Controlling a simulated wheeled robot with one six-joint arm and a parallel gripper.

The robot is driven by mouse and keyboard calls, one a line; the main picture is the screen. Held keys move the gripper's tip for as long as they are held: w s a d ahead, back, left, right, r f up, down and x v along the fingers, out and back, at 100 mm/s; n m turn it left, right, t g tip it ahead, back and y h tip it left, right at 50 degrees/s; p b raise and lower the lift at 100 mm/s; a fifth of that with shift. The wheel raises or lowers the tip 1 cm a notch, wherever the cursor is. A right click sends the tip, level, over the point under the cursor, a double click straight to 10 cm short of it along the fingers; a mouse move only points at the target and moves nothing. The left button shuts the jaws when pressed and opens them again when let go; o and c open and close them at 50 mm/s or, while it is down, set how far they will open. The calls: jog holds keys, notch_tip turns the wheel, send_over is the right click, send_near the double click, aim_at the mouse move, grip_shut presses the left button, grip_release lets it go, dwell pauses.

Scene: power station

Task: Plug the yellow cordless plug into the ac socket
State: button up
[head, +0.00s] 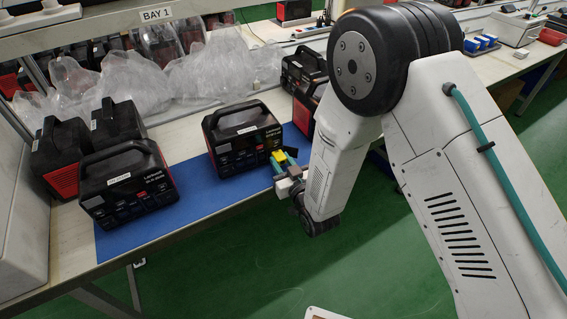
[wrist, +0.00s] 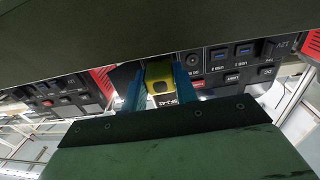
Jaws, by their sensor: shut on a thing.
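The yellow plug (head: 279,158) is in my gripper (head: 281,171), at the lower right of the middle black power station (head: 240,137). In the wrist view the yellow plug (wrist: 158,86) sits between the two blue fingers of my gripper (wrist: 159,92), which are shut on it. Behind it is a dark panel (wrist: 228,58) with USB ports and buttons to the right of the plug. The AC socket cannot be made out; the plug and fingers cover part of the panel. I cannot tell whether the plug touches the panel.
A second power station (head: 128,186) stands to the left on the blue mat (head: 190,207), and another (head: 304,112) stands to the right, partly behind my arm. Clear plastic bags (head: 205,65) lie at the back of the bench. The mat's front strip is clear.

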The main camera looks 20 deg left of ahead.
jog(key=o, duration=1.1)
jog(key=shift+c, duration=0.2)
jog(key=v, duration=0.7)
jog(key=shift+s+d, duration=0.25)
